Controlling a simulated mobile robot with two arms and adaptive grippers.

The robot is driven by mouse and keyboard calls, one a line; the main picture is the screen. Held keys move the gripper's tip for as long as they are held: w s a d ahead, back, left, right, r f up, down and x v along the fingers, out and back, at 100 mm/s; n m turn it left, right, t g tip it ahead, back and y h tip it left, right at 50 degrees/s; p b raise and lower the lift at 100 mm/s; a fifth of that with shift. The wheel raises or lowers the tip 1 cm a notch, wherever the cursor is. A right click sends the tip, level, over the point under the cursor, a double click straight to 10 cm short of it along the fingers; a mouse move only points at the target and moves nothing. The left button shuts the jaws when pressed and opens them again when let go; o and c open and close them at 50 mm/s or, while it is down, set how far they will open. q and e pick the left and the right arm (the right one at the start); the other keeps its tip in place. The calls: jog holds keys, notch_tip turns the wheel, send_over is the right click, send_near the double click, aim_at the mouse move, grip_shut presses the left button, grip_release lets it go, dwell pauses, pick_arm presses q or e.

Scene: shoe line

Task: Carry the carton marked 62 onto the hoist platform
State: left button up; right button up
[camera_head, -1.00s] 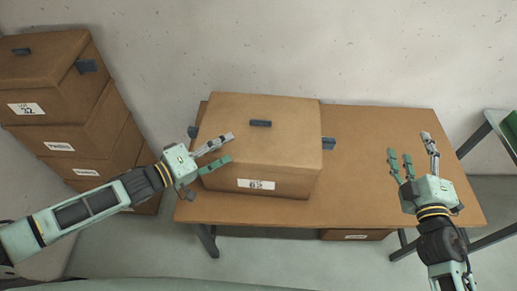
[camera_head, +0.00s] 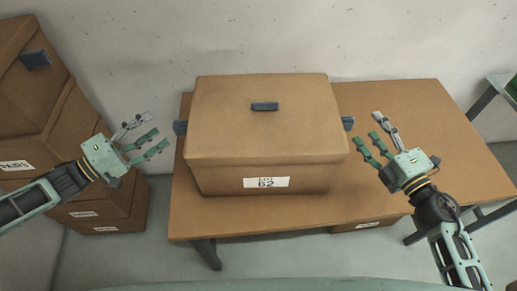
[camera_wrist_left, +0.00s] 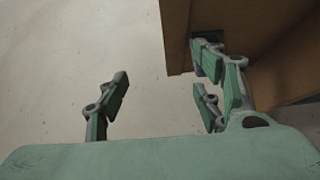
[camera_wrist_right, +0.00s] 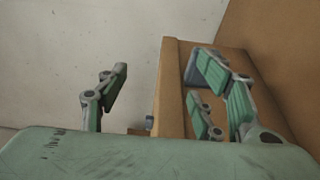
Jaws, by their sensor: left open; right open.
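The carton marked 62 (camera_head: 262,130) stands on a brown table in the head view, its lid shut. It has a dark handle on the lid and a dark handle on each side, the left one (camera_head: 180,127) and the right one (camera_head: 347,122). My left gripper (camera_head: 145,132) is open and empty, just left of the carton's left handle. My right gripper (camera_head: 377,135) is open and empty, just right of the right handle. Neither visibly grips a handle. Part of the carton also shows in the left wrist view (camera_wrist_left: 285,80). The hoist platform cannot be made out.
The table (camera_head: 425,110) has bare room right of the carton. Several stacked cartons (camera_head: 30,100) stand close on the left. Another carton (camera_head: 357,226) sits low under the table. A green item on a dark frame (camera_head: 511,88) is at the right edge.

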pick_arm(q)
jog(key=b, duration=0.5)
send_near(178, 131)
jog(key=x, duration=0.2)
pick_arm(e)
send_near(348, 127)
jog(key=x, duration=0.3)
pick_arm(q)
jog(key=shift+w+d+f, duration=0.1)
jog(key=shift+d+f, duration=0.1)
jog(key=shift+f, duration=0.05)
pick_arm(e)
jog(key=shift+s+f, duration=0.1)
jog(key=shift+s, duration=0.25)
pick_arm(q)
jog(key=shift+w, duration=0.1)
pick_arm(e)
jog(key=shift+w+a, duration=0.1)
pick_arm(q)
jog(key=shift+x, duration=3.9)
pick_arm(e)
jog(key=shift+x, duration=3.85)
pick_arm(q)
jog(key=shift+c, duration=0.2)
pick_arm(e)
jog(key=shift+c, duration=0.2)
pick_arm(q)
grip_shut()
pick_arm(e)
grip_shut()
